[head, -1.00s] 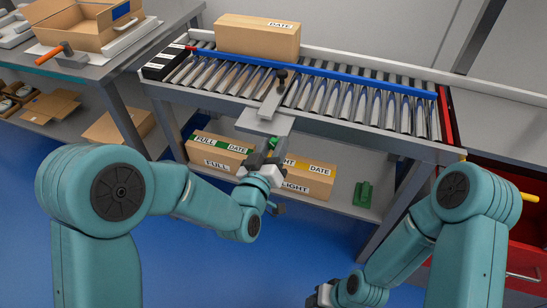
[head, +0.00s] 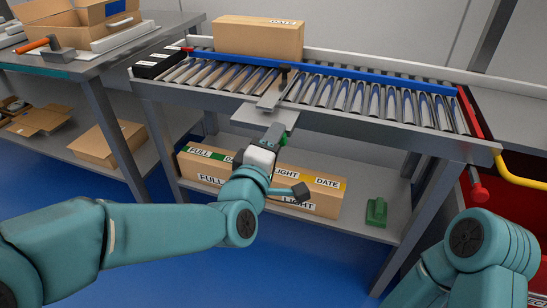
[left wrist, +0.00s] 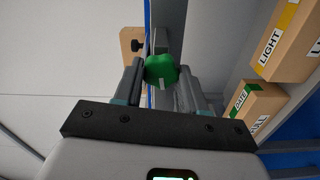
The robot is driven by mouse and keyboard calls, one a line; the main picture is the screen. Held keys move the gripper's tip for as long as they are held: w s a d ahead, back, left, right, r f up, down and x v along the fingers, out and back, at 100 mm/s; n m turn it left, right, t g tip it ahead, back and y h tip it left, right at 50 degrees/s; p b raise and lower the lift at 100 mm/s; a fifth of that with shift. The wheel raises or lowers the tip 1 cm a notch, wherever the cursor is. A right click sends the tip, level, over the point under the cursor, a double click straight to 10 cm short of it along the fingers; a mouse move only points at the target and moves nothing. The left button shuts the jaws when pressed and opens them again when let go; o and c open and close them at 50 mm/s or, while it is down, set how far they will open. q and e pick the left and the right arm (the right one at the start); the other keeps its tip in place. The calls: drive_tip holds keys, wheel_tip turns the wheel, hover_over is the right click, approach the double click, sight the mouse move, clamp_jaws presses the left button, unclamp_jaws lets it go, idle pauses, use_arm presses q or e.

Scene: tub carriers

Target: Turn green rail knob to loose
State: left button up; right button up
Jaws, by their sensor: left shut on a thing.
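The green rail knob (left wrist: 161,68) is a rounded green knob with a small pale mark. In the left wrist view it sits between the two fingers of my left gripper (left wrist: 161,84), which is shut on it. In the head view my left gripper (head: 274,134) is at the front edge of the roller conveyor, below the grey bracket plate (head: 264,117). There the gripper hides most of the knob. A grey bar with a black knob (head: 283,76) lies across the conveyor's front rail above. My right gripper is not in view.
The roller conveyor (head: 345,95) carries a cardboard box (head: 258,40) and a blue rail (head: 330,73). Labelled boxes (head: 325,192) and a green block (head: 376,212) are on the shelf below. A table (head: 95,62) with an open carton stands left. A red-ended lever (head: 478,190) hangs right.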

use_arm(q)
drive_tip(key=shift+n+b, duration=3.2)
drive_tip(key=shift+n, duration=0.9)
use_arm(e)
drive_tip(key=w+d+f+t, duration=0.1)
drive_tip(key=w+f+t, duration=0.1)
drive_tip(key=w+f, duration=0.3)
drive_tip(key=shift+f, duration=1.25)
use_arm(q)
drive_tip(key=o, duration=1.1)
drive_tip(key=shift+w+d, duration=0.1)
drive_tip(key=shift+c, duration=0.2)
drive_tip(key=shift+f, duration=0.1)
